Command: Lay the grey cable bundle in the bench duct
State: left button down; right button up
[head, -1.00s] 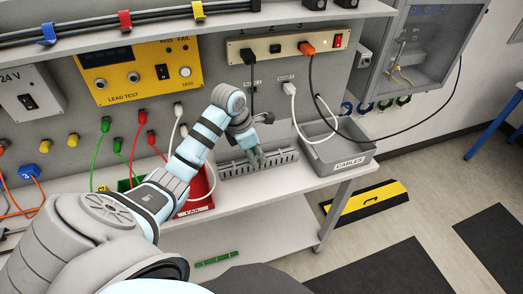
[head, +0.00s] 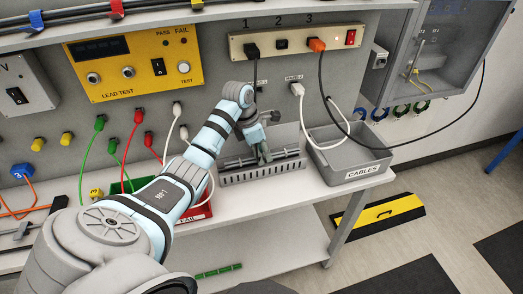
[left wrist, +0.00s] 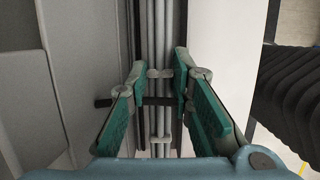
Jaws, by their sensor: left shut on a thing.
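The bench duct (head: 240,176) is a grey slotted channel on the white bench, in the middle of the head view. My left gripper (head: 264,154) points down into it from above. In the left wrist view its green-padded fingers (left wrist: 166,82) stand either side of the grey cable bundle (left wrist: 160,35), shut on it. The bundle is several straight parallel grey strands with pale ties across them. It runs lengthwise between long dark edges; whether it rests on the duct floor I cannot tell. In the head view the bundle is mostly hidden. My right gripper is out of view.
A grey bin marked CABLES (head: 352,160) stands just right of the duct. A red FAIL tray (head: 195,212) lies to its left, partly behind my arm. A white lead (head: 305,120) and a black lead (head: 322,75) hang from the panel behind.

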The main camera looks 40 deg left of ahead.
aim_at(254, 158)
pick_arm(q)
jog(key=c, duration=1.7)
grip_release()
jog(key=o, duration=0.4)
jog(key=shift+c, duration=0.2)
jog(key=shift+s+r, duration=0.15)
jog(key=shift+s, duration=0.05)
jog(key=shift+a+r, duration=0.1)
jog(key=shift+r, duration=0.1)
jog(key=v, duration=0.6)
jog(key=shift+s+r, duration=0.1)
jog(key=shift+r, duration=0.05)
jog(key=shift+s+r, duration=0.2)
jog(key=shift+r, duration=0.2)
jog(key=shift+w, duration=0.1)
